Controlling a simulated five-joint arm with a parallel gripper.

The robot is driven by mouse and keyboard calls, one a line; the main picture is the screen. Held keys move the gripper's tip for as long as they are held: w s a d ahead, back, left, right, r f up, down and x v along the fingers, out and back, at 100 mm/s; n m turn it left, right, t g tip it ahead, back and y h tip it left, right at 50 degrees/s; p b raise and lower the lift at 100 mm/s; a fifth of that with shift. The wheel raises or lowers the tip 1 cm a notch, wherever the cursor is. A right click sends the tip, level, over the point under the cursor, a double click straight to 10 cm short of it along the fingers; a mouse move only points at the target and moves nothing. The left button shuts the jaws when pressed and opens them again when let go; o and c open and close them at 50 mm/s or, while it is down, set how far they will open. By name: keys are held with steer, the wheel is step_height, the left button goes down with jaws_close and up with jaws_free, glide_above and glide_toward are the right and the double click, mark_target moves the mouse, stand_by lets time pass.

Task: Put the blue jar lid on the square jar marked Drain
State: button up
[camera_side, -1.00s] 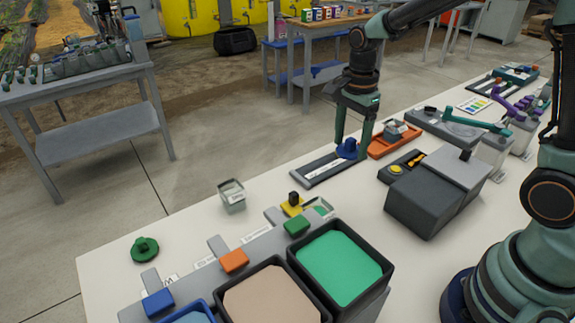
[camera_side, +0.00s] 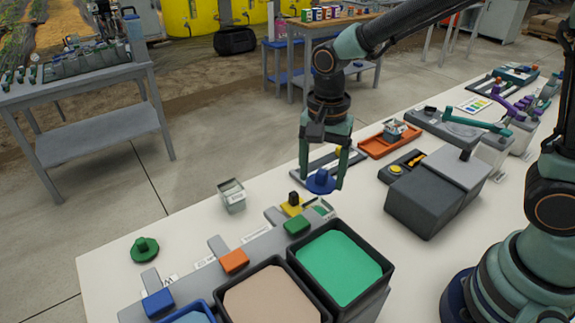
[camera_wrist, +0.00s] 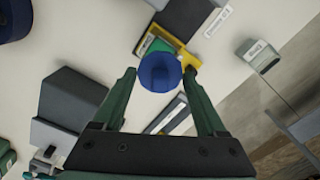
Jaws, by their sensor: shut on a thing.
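The blue jar lid (camera_side: 320,183) is a round disc with a raised knob. My gripper (camera_side: 322,176) is shut on it and holds it above the white table. In the wrist view the lid (camera_wrist: 160,73) is between the fingertips of my gripper (camera_wrist: 160,76). A clear square jar (camera_side: 231,196) stands open on the table, to the left of the lid and apart from it. It also shows at the upper right of the wrist view (camera_wrist: 262,57). It bears a small white label, too small to read surely.
A green lid (camera_side: 145,250) lies at the table's left. Bins with green (camera_side: 340,267) and tan (camera_side: 270,301) contents stand in front. A dark grey box (camera_side: 438,194) is at right. An orange tray (camera_side: 388,141) lies behind. The table around the jar is mostly clear.

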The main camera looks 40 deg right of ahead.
steer(key=shift+f, duration=2.7)
steer(key=o, duration=1.2)
steer(key=shift+o, duration=0.2)
steer(key=shift+r, duration=0.1)
steer(key=shift+r, duration=3.45)
